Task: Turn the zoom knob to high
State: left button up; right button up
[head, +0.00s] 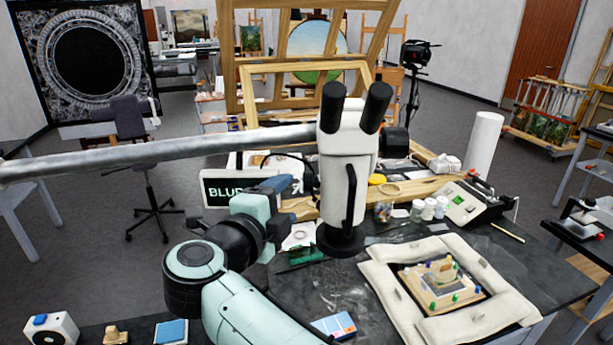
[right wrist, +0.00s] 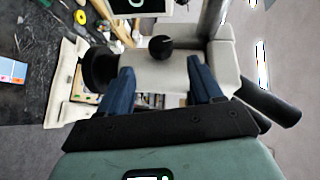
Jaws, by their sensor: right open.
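The microscope (head: 345,155) is white with black eyepieces, a black lower end and a black side handle, and hangs on a grey boom. In the right wrist view its white body (right wrist: 145,72) lies across the picture, with a round black knob (right wrist: 161,47) on it, ahead of the fingers. My right gripper (head: 284,184) is left of the microscope in the head view. Its blue fingers are apart in the right wrist view (right wrist: 162,84), with nothing held and the knob beyond their gap. I cannot read the knob's setting. My left gripper is not in view.
A screen (head: 222,189) behind my right gripper shows letters starting "BLUR". The grey boom (head: 180,153) runs left from the microscope. A padded frame (head: 378,270) holds a small ornate piece (head: 440,275). Jars, a meter (head: 466,203) and a white roll (head: 484,142) crowd the table's far side.

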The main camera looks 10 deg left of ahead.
aim_at(305, 181)
jog(key=p+x, duration=0.2)
jog(key=x, duration=0.8)
jog(key=shift+w, duration=0.15)
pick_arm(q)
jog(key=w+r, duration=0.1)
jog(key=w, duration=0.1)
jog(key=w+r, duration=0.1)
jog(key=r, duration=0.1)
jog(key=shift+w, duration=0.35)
pick_arm(e)
jog(key=shift+c, duration=0.3)
jog(key=c, duration=0.9)
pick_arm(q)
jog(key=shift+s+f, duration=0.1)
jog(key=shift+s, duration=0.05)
pick_arm(e)
jog(key=shift+o, duration=0.2)
